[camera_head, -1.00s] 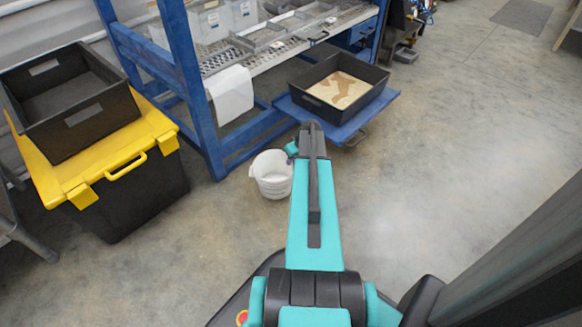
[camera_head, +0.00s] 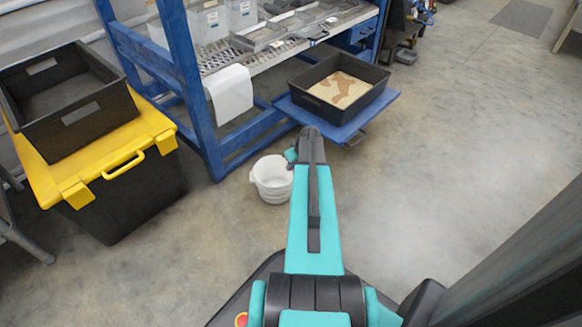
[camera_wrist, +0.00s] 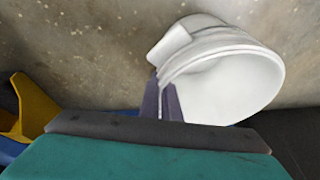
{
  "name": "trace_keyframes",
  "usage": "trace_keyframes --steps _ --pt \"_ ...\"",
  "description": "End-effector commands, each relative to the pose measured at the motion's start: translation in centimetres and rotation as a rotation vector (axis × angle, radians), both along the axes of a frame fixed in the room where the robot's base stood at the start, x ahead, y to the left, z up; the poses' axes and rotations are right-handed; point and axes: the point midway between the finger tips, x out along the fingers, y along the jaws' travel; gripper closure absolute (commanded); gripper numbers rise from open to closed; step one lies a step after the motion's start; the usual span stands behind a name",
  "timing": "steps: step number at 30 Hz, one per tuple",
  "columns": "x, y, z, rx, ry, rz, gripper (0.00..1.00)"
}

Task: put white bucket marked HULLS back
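The white bucket (camera_head: 271,182) shows in the head view just left of my arm's far end, in front of the blue frame. In the wrist view the bucket (camera_wrist: 225,80) looks tilted, with its open mouth toward the right. The dark fingers of my gripper (camera_wrist: 164,100) are close together at the bucket's rim and appear shut on it. Most of the gripper is hidden behind my arm in the head view. The HULLS marking cannot be read. I cannot tell how far the bucket is above the floor.
A blue-framed bench (camera_head: 208,120) stands behind the bucket. A black tray (camera_head: 375,85) with tan material sits on a low blue platform (camera_head: 290,108). At left, a black crate (camera_head: 45,122) rests on a yellow-lidded black box (camera_head: 125,205). Floor at right is clear.

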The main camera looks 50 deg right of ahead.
Motion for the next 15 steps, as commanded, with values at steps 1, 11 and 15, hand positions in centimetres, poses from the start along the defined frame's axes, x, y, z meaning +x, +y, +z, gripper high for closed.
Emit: trace_keyframes --steps 1,11,15 --pt "0.02 0.0 0.09 0.0 -0.001 0.0 1.0" --pt "0.02 0.01 -0.13 0.0 0.0 0.001 0.84" --pt "0.02 0.02 -0.13 0.0 0.0 0.001 0.78"
